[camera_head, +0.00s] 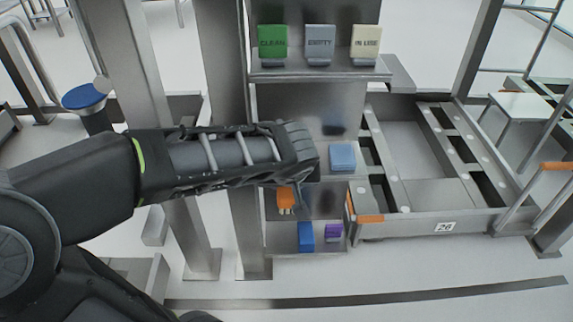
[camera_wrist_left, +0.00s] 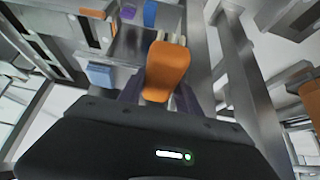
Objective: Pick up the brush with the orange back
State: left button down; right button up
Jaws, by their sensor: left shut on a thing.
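The brush with the orange back (camera_head: 286,197) shows just below my left gripper in the head view, with pale bristles at its lower end. In the left wrist view the brush (camera_wrist_left: 167,70) stands between the two dark fingers, its orange back towards the camera and its pale bristles at the far end. My left gripper (camera_wrist_left: 160,93) is shut on it. In the head view the left gripper (camera_head: 299,182) is in front of the shelf unit and hides part of the brush. I cannot tell whether the brush still touches the shelf. My right gripper is in neither view.
A blue block (camera_head: 342,157) lies on the middle shelf, right of my gripper. A blue brush-like item (camera_head: 306,236) and a purple one (camera_head: 333,231) are on the lower shelf. Green, grey and cream signs (camera_head: 319,42) stand above. A wheeled cart (camera_head: 480,222) is at right.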

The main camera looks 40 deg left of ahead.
pick_arm(q)
jog(key=shift+s+d, duration=0.15)
dwell(0.5)
jog(key=c, duration=1.5)
grip_release()
jog(key=c, duration=0.5)
jog(key=w+d+m+h, duration=0.1)
jog(key=w+d+m, duration=0.1)
jog(key=w+d, duration=0.1)
jog(key=w+d+m+t+h, duration=0.1)
jog(key=w+d+m, duration=0.2)
jog(key=w, duration=0.3)
jog(key=w+d+m+h, duration=0.2)
jog(key=w+d, duration=0.2)
jog(key=d, duration=0.1)
jog(key=shift+w+d+f, duration=0.2)
jog(key=shift+w+f, duration=0.05)
jog(key=shift+w, duration=0.1)
